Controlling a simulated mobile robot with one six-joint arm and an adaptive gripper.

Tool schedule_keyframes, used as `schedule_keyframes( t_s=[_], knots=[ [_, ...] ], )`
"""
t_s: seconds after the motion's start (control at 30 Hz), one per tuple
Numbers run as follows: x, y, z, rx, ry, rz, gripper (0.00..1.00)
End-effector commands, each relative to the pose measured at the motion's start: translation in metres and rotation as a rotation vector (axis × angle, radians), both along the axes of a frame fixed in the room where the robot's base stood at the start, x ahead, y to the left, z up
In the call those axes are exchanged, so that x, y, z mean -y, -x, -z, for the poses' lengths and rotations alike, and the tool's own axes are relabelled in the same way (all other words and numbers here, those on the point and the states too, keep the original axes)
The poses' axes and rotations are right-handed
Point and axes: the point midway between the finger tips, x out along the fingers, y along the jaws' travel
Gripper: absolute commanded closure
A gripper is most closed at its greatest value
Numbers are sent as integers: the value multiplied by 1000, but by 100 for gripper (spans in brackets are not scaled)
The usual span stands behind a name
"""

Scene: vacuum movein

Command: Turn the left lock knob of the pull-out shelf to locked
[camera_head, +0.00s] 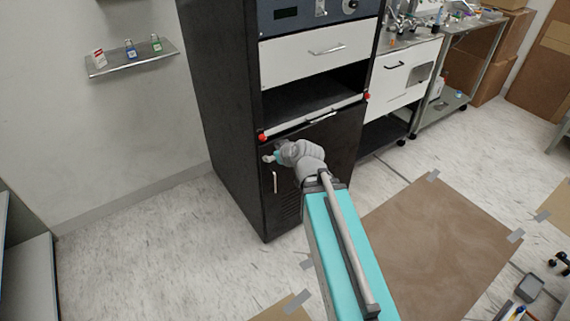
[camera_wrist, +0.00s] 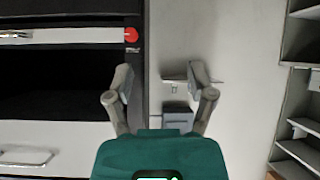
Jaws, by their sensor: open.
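The left lock knob (camera_head: 262,136) is a small red knob at the left end of the pull-out shelf's white front (camera_head: 290,127). The wrist view, which looks upside down, shows a red knob (camera_wrist: 131,34) at the end of the white shelf front (camera_wrist: 75,36). A small mark sits beside it, too small to read. The right knob (camera_head: 367,96) is also red. My gripper (camera_head: 269,157) is in front of the cabinet, just below the left knob in the head view. Its fingers (camera_wrist: 160,75) are apart and empty, with the knob beyond the left finger.
A white drawer (camera_head: 300,60) with a handle is above the open dark bay. A black door (camera_head: 330,150) with a vertical handle is below the shelf. Floor left of the cabinet is clear.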

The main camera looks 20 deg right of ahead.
Motion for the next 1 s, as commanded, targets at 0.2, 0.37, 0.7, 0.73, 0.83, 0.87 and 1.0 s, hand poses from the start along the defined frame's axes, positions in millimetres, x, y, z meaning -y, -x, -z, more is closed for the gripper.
schedule_keyframes(
  t_s=[0.2,0.37,0.7,0.73,0.83,0.87,1.0],
  knots=[
    [-9,14,-6,-129,-10,-6,29],
    [-14,26,-8,-225,-12,0,29],
    [-18,53,-14,-432,-2,46,29],
    [-18,56,-15,-452,0,52,29],
    [-18,64,-18,-510,8,74,29],
    [-18,67,-19,-529,11,81,29],
    [-17,80,-24,-611,25,120,29]
  ],
)
